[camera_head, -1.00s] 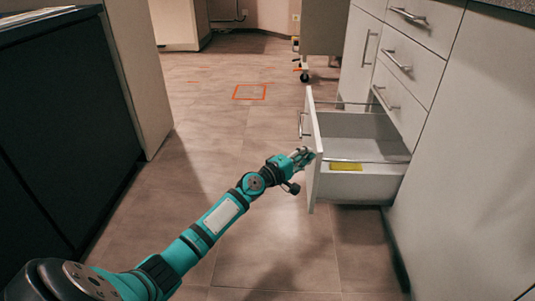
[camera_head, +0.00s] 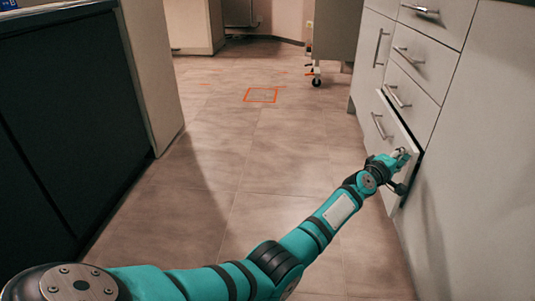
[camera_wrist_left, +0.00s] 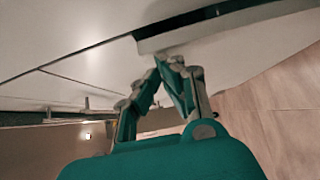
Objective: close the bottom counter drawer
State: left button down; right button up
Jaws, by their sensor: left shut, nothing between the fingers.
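The bottom counter drawer (camera_head: 391,143) is almost closed, with a narrow dark gap along its top and near side. Its bar handle (camera_head: 378,126) faces the aisle. My left gripper (camera_head: 404,155) is at the near part of the drawer front, and its fingers seem to touch it. In the left wrist view the gripper (camera_wrist_left: 158,66) is shut and empty, its fingertips close to the white front panel (camera_wrist_left: 225,50), with a dark gap beside the panel. The drawer's inside is hidden. My right gripper is in neither view.
Closed drawers (camera_head: 424,62) with bar handles stack above it. A smooth white cabinet side (camera_head: 485,150) stands at the right, a dark cabinet (camera_head: 70,130) at the left. The tiled aisle (camera_head: 240,190) between is clear. A wheeled cart (camera_head: 333,45) stands at the back.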

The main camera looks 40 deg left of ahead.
aim_at(413, 155)
pick_arm(q)
jog(key=w+d, duration=0.1)
jog(key=d+b, duration=0.1)
jog(key=shift+w+d, duration=0.4)
jog(key=shift+d+r, duration=0.15)
dwell(0.3)
